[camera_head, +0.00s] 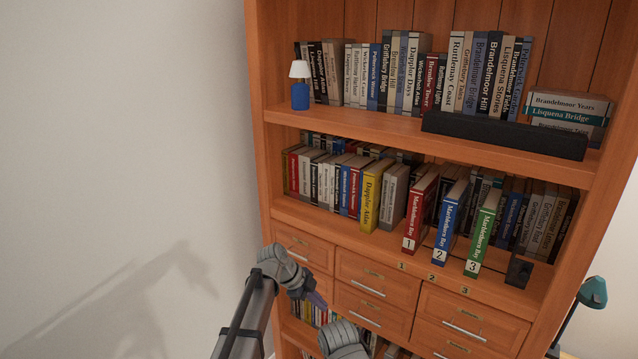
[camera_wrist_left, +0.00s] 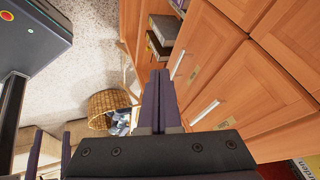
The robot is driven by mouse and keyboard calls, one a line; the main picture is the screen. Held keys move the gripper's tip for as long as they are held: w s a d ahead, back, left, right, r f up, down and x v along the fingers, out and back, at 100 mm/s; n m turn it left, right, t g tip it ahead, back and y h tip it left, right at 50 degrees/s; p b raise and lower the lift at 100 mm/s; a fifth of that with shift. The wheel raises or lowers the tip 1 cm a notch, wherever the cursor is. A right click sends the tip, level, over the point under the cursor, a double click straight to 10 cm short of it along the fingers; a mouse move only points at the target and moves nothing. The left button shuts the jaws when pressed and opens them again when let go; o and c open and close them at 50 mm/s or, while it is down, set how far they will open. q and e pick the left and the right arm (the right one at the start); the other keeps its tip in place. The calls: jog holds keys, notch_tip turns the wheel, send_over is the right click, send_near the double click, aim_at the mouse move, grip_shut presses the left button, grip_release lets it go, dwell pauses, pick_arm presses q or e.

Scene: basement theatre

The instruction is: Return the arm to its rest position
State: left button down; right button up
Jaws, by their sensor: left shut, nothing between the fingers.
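My left gripper (camera_head: 316,299) is in front of the drawers at the lower middle of the head view. In the left wrist view its two dark fingers (camera_wrist_left: 160,100) are together with nothing between them. It appears apart from the drawer fronts. Part of another grey arm link of mine shows at the bottom of the head view, but no right gripper fingers show. The wooden bookcase (camera_head: 259,130) stands before me. The red volume 1 (camera_head: 420,215), blue volume 2 (camera_head: 450,222) and green volume 3 (camera_head: 482,240) stand upright in order on its middle shelf.
Closed drawers (camera_head: 372,278) with metal handles lie below the middle shelf. A black soundbar (camera_head: 500,135) and a small blue lamp (camera_head: 300,95) sit on the upper shelf. A teal lamp (camera_head: 592,292) stands at right. A wicker basket (camera_wrist_left: 104,104) is on the floor. The left wall is bare.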

pick_arm(q)
jog(key=s+a+f+n+y, duration=0.1)
jog(key=s+a+n+y, duration=0.2)
jog(key=s+n, duration=0.6)
jog(key=s+a+f+n+g+y, duration=0.1)
jog(key=s+n, duration=0.8)
jog(key=s, duration=0.9)
jog(key=a+f+y, duration=0.1)
jog(key=a+y, duration=0.1)
jog(key=y, duration=0.1)
jog(key=shift+a+f+n+g+y, duration=0.2)
jog(key=shift+a+n+g+y, duration=0.05)
jog(key=shift+n+g+y, duration=0.05)
